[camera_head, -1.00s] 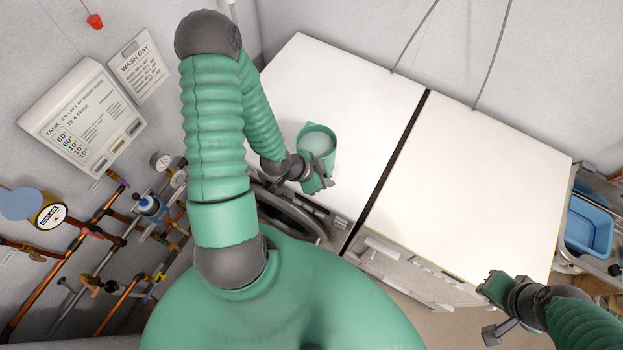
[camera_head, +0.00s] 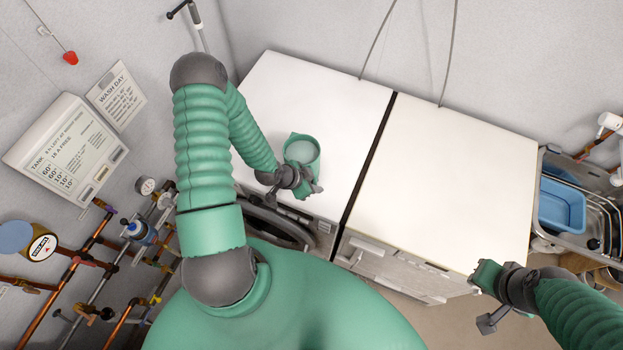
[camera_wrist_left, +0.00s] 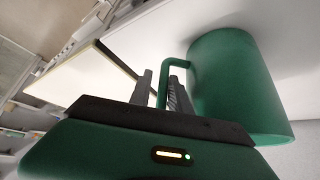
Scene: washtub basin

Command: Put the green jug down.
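The green jug (camera_head: 302,151) is at the front part of the left white machine top in the head view, its open mouth facing up with a pale inside. In the left wrist view the jug (camera_wrist_left: 238,85) fills the right side, and its handle (camera_wrist_left: 164,82) passes between the two fingers. My left gripper (camera_wrist_left: 163,92) is shut on that handle; it also shows in the head view (camera_head: 299,184). Whether the jug's base touches the top cannot be told. My right gripper (camera_head: 481,276) is at the lower right, empty-looking, its fingers too unclear to judge.
The left white top (camera_head: 290,85) has free room behind the jug. A dark gap separates it from the right white top (camera_head: 450,165), which is bare. A sink with a blue basin (camera_head: 562,207) is at the right. Pipes and valves (camera_head: 100,260) line the left wall.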

